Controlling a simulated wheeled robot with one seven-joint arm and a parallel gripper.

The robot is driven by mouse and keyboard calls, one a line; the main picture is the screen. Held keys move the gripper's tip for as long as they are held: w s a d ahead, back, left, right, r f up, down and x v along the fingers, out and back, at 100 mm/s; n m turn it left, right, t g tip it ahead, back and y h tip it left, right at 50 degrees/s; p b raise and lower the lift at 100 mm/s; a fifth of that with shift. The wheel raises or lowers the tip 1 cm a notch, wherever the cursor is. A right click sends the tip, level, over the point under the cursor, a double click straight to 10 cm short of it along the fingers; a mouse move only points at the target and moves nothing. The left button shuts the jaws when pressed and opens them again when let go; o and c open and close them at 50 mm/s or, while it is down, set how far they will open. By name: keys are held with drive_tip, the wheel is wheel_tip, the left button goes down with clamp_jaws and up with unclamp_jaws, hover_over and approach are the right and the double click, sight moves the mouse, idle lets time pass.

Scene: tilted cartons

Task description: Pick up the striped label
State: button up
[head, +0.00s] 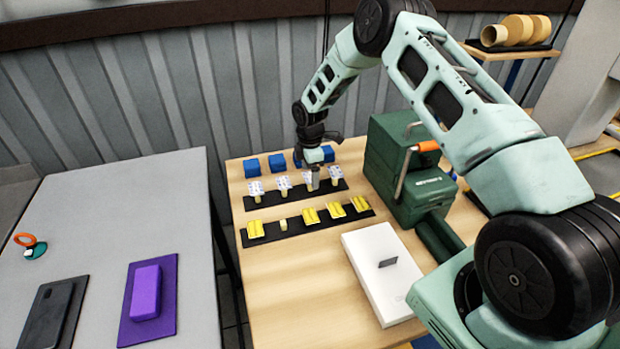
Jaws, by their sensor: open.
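White labels with a blue pattern (256,187) stand on small posts along a black strip in the head view. Yellow labels (310,215) with darker lines sit on a nearer black strip. The picture is too small to tell for sure which kind is the striped label. My gripper (313,182) points down at the row of white labels, close to the third one from the left (307,177), and partly covers it. It is open. I cannot tell whether a finger touches that label.
Blue blocks (251,168) line the back of the wooden table (285,300). A green case (400,165) with a handle stands right of the rows. A white box (375,285) lies in front. A grey table at left holds a purple block (146,292).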

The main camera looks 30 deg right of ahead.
drive_tip(key=c, duration=0.9)
